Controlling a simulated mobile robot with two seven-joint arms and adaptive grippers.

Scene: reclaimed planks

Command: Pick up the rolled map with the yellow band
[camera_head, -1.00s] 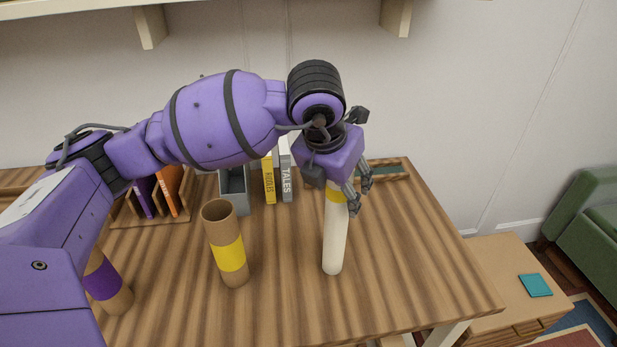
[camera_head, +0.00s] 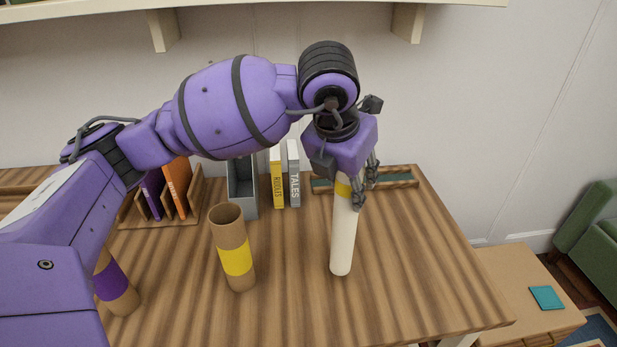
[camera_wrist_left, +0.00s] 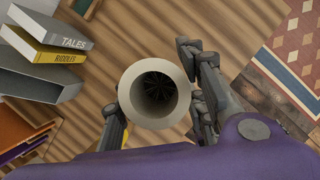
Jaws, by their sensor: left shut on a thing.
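The rolled map (camera_head: 342,240) is a slim off-white roll with a yellow band near its top, standing nearly upright over the table's right part. My left gripper (camera_head: 354,196) comes from above and is shut on its upper end, at the band. In the left wrist view the map's round open end (camera_wrist_left: 133,92) lies between the fingers of my gripper (camera_wrist_left: 160,112). Whether the map's lower end touches the table I cannot tell. My right gripper is not in view.
A brown tube with a yellow band (camera_head: 236,258) stands left of the map; a purple-banded tube (camera_head: 112,284) is partly behind my arm. Behind are an orange-and-purple book rack (camera_head: 190,212), a grey box (camera_head: 246,192), and yellow (camera_head: 277,182) and grey (camera_head: 293,178) books. Right front is clear.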

